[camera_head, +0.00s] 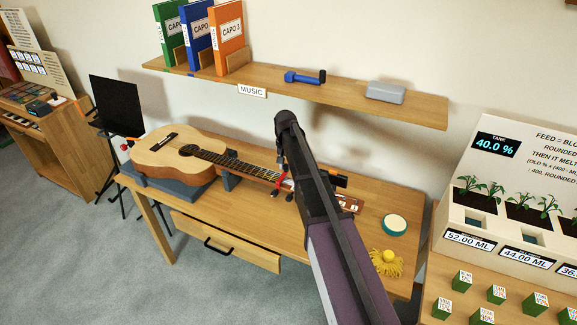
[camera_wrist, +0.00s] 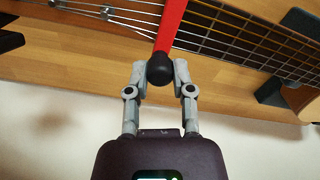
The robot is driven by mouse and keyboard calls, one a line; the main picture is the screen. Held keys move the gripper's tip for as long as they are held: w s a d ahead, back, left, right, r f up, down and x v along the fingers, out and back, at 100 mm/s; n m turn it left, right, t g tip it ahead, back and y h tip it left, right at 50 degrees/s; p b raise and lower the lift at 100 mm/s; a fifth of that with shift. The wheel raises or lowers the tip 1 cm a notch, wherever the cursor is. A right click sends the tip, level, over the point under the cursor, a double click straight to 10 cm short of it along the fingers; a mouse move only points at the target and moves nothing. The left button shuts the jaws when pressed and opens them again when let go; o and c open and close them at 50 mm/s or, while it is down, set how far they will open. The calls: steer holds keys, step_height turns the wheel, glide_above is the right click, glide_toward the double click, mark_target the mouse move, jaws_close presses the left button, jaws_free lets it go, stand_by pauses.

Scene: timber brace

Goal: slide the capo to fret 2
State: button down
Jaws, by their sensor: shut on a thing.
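The guitar (camera_head: 178,157) lies on the wooden desk with its body at the left and its neck running right. The capo (camera_wrist: 172,24) is a red bar across the neck with a black round knob (camera_wrist: 160,69) at its end. Its red also shows in the head view (camera_head: 284,180), beside my arm. In the wrist view, my gripper (camera_wrist: 160,74) is shut on the knob, one finger on each side. Dark fretboard (camera_wrist: 240,40) with strings and frets lies right of the capo; strings over lighter wood lie left. I cannot tell the exact fret.
A neck support (camera_head: 230,180) stands under the neck. A round teal-rimmed dish (camera_head: 394,225) and a yellow tufted thing (camera_head: 387,262) lie on the desk's right side. A shelf (camera_head: 300,92) with binders hangs above. The desk drawer (camera_head: 225,242) is partly open.

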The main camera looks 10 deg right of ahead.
steer(key=w+a, duration=0.1)
steer(key=a, duration=0.1)
steer(key=w+a, duration=0.2)
steer(key=a, duration=0.1)
steer(key=shift+w, duration=0.2)
steer(key=shift+c, duration=2.4)
jaws_free()
steer(key=shift+d, duration=0.2)
